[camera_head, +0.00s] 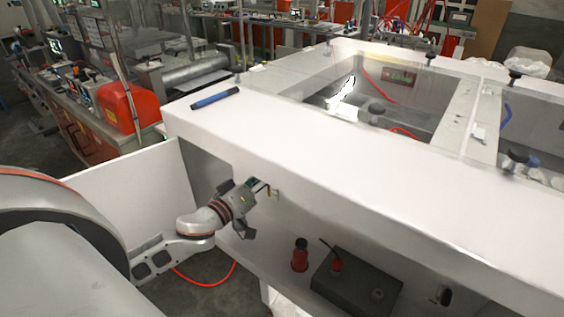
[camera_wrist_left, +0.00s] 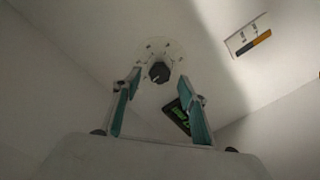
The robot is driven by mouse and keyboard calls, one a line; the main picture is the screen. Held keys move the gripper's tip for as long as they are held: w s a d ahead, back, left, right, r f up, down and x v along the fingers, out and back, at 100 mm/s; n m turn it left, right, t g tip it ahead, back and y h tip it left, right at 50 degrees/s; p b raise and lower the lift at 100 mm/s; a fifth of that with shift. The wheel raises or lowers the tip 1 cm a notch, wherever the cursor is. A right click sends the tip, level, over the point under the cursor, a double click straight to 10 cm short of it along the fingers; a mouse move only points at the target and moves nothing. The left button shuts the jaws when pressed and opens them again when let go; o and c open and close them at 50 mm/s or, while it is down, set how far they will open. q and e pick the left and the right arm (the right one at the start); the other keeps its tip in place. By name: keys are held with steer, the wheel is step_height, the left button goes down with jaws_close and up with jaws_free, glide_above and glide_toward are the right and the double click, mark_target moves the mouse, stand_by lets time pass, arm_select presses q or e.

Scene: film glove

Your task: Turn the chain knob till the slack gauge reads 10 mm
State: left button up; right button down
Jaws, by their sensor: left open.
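In the left wrist view a black knob (camera_wrist_left: 159,72) sits on a round pale plate marked with several small dark dots. My left gripper (camera_wrist_left: 158,95) is open, with one finger on each side below the knob; the knob shows beyond the fingertips, and no contact is visible. A dark display with green marks (camera_wrist_left: 175,116) is partly hidden behind the right finger; its reading is not legible. In the head view my left gripper (camera_head: 257,207) is at the front side of the white machine (camera_head: 330,165), under its top edge. My right gripper is not in view.
A small plate with an orange and black bar (camera_wrist_left: 250,37) is on the surface at upper right. A blue pen-like object (camera_head: 215,98) lies on the machine's top.

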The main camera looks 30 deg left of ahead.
arm_select(q)
steer(key=shift+w+d+p, duration=0.2)
steer(key=shift+w+p, duration=0.1)
steer(key=shift+w, duration=1.95)
steer(key=shift+c, duration=0.2)
steer(key=c, duration=1.1)
